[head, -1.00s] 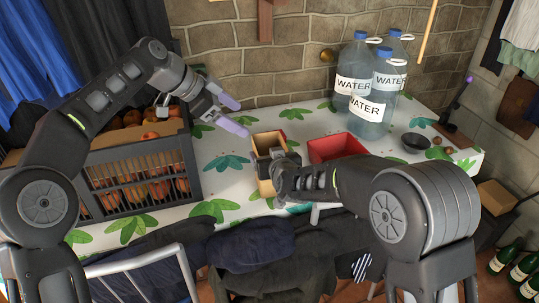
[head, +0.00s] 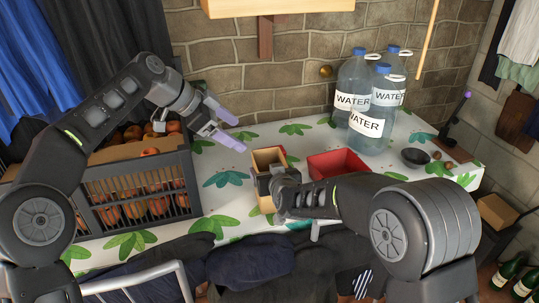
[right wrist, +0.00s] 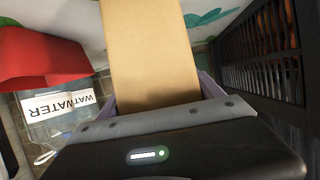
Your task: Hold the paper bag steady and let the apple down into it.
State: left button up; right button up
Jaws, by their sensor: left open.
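The tan paper bag (head: 265,205) stands upright and open-topped on the table. My right gripper (head: 270,182) is at its near side, with a finger on each side of the bag (right wrist: 152,50) in the right wrist view, closed on it. My left gripper (head: 235,132) is open and empty, above the table to the left of the bag and apart from it. Several red-orange apples (head: 150,152) lie in the grey crate (head: 140,157) at the left. I cannot tell whether an apple is inside the bag.
A red open box (head: 337,163) stands just right of the bag. Large water bottles (head: 369,123) stand at the back right, near a dark bowl (head: 416,157). Dark clothes lie along the front. The patterned table (head: 225,163) is clear between crate and bag.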

jog(key=o, duration=0.5)
jog(key=v, duration=1.2)
jog(key=shift+s+f, duration=0.1)
